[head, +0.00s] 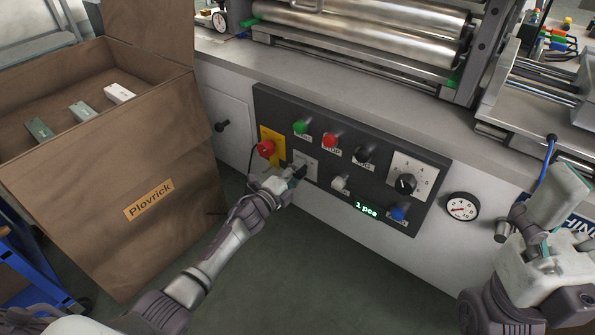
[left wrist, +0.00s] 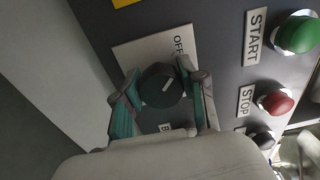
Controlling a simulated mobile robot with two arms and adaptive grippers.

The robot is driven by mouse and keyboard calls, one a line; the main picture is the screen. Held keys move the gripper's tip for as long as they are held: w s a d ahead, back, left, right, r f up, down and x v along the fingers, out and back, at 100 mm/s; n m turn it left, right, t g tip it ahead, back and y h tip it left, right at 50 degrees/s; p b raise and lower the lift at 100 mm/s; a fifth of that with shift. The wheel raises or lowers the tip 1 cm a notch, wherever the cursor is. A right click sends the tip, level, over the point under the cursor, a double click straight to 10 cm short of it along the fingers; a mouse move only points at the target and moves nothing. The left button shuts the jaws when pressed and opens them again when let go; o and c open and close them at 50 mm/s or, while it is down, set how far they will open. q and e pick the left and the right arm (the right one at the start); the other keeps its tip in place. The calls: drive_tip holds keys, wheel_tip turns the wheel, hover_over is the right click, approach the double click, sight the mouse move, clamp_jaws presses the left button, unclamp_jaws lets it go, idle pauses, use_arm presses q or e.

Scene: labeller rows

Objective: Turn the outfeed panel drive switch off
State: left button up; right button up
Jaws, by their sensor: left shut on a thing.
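A dark control panel (head: 330,110) is set in the front of the machine. My left gripper (head: 299,173) reaches a light switch plate (head: 311,161) low on the panel's left part and hides its knob in the head view. In the left wrist view the black round knob (left wrist: 161,86) sits between the two teal-lined fingers of my left gripper (left wrist: 165,92), which are shut on it. The knob has a short white mark. The plate (left wrist: 135,58) reads OFF above the knob; its lower lettering is partly hidden. My right arm (head: 540,265) is at the lower right; its fingertips are not clear.
A red knob on a yellow plate (head: 265,148), a green START button (head: 300,127) and a red STOP button (head: 330,140) are close by. A dial selector (head: 405,184) and blue button (head: 398,213) are to the right. A large brown carton (head: 130,240) stands left.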

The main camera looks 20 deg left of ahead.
use_arm(q)
drive_tip(key=o, duration=1)
drive_tip(key=shift+a, duration=0.1)
drive_tip(key=shift+o, duration=0.7)
drive_tip(key=v, duration=1.2)
